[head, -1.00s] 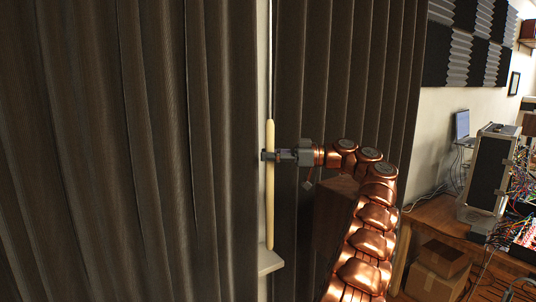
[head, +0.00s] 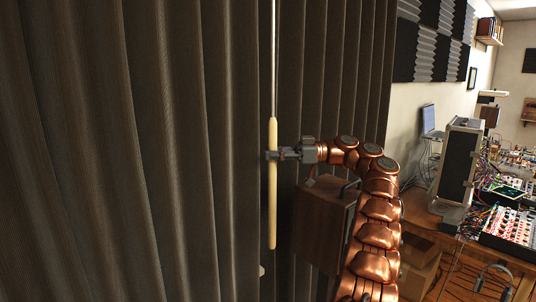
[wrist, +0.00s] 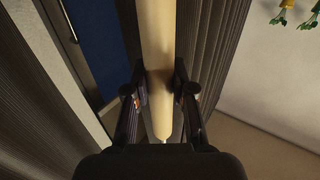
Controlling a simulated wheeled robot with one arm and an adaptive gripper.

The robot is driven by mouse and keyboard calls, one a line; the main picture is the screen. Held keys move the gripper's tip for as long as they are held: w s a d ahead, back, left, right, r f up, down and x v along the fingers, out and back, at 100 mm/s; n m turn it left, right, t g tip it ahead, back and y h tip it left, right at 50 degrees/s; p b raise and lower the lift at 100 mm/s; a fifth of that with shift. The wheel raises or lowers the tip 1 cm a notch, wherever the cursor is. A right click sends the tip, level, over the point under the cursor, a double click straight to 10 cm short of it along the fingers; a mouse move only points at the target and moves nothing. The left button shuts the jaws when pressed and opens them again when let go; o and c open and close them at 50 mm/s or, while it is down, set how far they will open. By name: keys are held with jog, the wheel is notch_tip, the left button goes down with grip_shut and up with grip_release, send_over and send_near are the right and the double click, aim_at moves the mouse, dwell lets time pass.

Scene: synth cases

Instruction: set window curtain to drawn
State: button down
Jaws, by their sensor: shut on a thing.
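The window curtain hangs as two dark brown pleated panels. The left panel (head: 130,150) fills the left of the head view, and the right panel (head: 340,80) hangs behind my arm. A pale wooden wand (head: 272,200) hangs upright from a thin rod between them. In the head view the panels nearly meet there, with a narrow dark strip between. My gripper (head: 272,155) is shut on the wand above its middle. In the wrist view the wand (wrist: 157,60) runs between both fingers, and a blue strip (wrist: 95,40) shows beside the curtain at left.
A brown box-like cabinet (head: 325,222) stands close behind my arm. At right, a wooden desk holds a black case (head: 456,165), a laptop (head: 429,120) and mixers with cables (head: 510,230). Dark foam panels (head: 430,45) cover the wall.

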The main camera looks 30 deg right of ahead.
jog(key=shift+d+r, duration=0.15)
jog(key=shift+d, duration=0.1)
jog(key=c, duration=0.9)
grip_release()
jog(key=shift+c, duration=0.2)
